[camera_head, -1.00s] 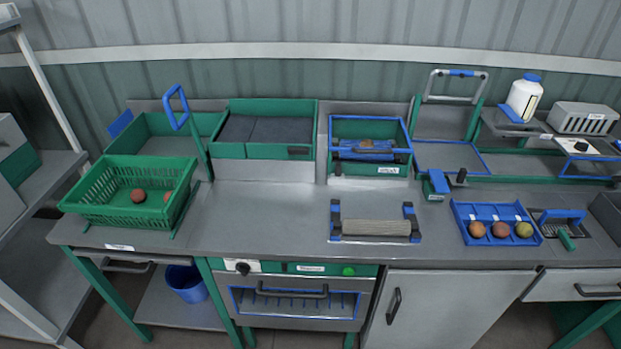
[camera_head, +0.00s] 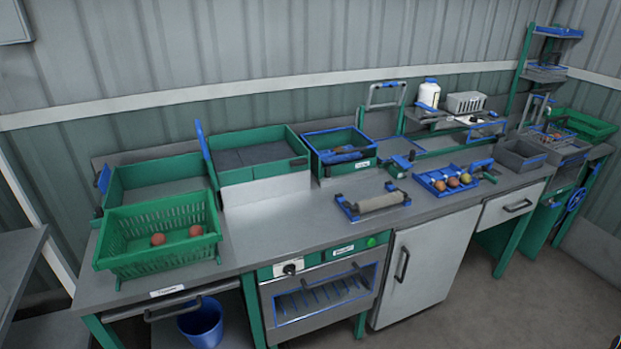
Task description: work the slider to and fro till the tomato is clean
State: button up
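My gripper is not in view. Two red tomatoes lie in the green slatted basket at the left, one near its middle (camera_head: 158,239) and one further right (camera_head: 196,231). Three tomatoes sit in a row in the blue tray (camera_head: 425,180): an orange one (camera_head: 441,186), a reddish one (camera_head: 453,181) and a yellow-green one (camera_head: 465,178). A pale roller-like bar (camera_head: 379,202) lies between blue and dark end brackets on the bench. A small blue and green device (camera_head: 399,164) stands behind it. I cannot tell which part is the slider.
A white bottle (camera_head: 429,94) stands on a back shelf. Below are an oven-like unit (camera_head: 322,300), a blue bucket (camera_head: 203,325) and open floor at right.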

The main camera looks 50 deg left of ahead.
aim_at(327, 176)
jog(key=z, duration=0.1)
jog(key=k, duration=0.15)
jog(key=u, duration=2.25)
jog(key=i, duration=1.1)
jog(key=u, duration=0.2)
